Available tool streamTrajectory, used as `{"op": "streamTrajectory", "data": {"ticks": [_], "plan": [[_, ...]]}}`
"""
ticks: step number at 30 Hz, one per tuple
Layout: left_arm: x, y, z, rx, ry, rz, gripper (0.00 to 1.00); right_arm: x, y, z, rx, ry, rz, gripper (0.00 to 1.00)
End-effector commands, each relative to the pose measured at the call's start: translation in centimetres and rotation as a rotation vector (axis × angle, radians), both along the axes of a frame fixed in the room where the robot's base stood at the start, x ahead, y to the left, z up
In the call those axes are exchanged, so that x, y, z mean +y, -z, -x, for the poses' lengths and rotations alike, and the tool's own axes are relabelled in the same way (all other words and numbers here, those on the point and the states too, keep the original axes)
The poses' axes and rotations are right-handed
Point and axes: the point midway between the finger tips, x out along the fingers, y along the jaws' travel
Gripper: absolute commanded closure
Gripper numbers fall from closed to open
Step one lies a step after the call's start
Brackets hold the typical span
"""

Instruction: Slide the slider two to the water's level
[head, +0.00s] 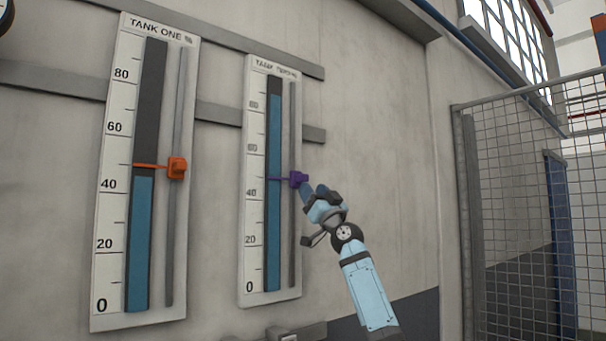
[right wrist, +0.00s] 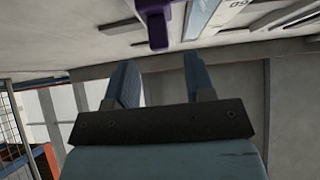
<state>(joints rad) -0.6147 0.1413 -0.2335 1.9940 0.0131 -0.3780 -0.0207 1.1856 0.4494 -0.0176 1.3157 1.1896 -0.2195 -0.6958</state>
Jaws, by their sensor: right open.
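The purple slider two (head: 298,179) sits on the grey rail at the right of the tank two gauge (head: 255,275). Its thin pointer crosses the blue water column a little above the 40 mark. The water (head: 274,130) in tank two stands far higher, slightly above the blurred top mark that looks like 80. My right gripper (head: 314,188) is just right of and below the slider's knob. In the right wrist view the fingers (right wrist: 158,62) are apart with nothing between them, and the purple knob (right wrist: 157,28) lies just beyond their tips. My left gripper is not in view.
The tank one gauge (head: 110,310) hangs to the left; its orange slider (head: 177,167) has its pointer close to that water's top. Grey wall strips run behind both gauges. A wire mesh fence (head: 530,200) stands at the right. The rail above the purple slider is clear.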

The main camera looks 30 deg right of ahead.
Motion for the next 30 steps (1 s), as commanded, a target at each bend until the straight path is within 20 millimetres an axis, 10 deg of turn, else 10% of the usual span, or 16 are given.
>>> {"op": "streamTrajectory", "data": {"ticks": [10, 24, 30], "plan": [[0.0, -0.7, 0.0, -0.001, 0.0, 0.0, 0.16, 0.3, -4.0, -3.9, 0.0, 0.001, -0.003, 0.51], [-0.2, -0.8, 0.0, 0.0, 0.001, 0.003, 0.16, 0.4, -4.5, -4.6, 0.001, 0.001, 0.0, 0.51], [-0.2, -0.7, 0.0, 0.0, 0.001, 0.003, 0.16, 0.3, -4.5, -4.6, 0.001, 0.001, 0.0, 0.97]]}}
